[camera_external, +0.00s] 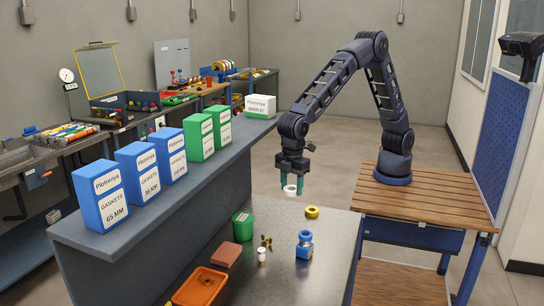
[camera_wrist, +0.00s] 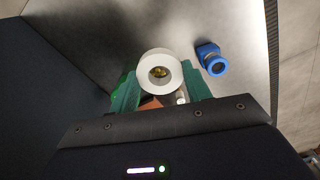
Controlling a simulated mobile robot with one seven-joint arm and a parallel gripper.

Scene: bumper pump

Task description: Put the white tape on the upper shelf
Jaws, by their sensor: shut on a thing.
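The white tape (camera_external: 290,190) is a white ring held between the green fingertips of my gripper (camera_external: 292,185), above the grey metal bench (camera_external: 330,250). In the wrist view the tape (camera_wrist: 176,84) sits between the fingers, its hole facing the camera. The upper shelf (camera_external: 200,178) is the long dark grey ledge left of my gripper, raised above the bench. The held tape is apart from both shelf and bench.
Blue boxes (camera_external: 135,175) and green boxes (camera_external: 198,137) line the shelf, with a white box (camera_external: 260,106) at its far end. On the bench are a yellow tape (camera_external: 312,212), a blue part (camera_external: 304,246), a green can (camera_external: 242,227) and an orange tray (camera_external: 200,290).

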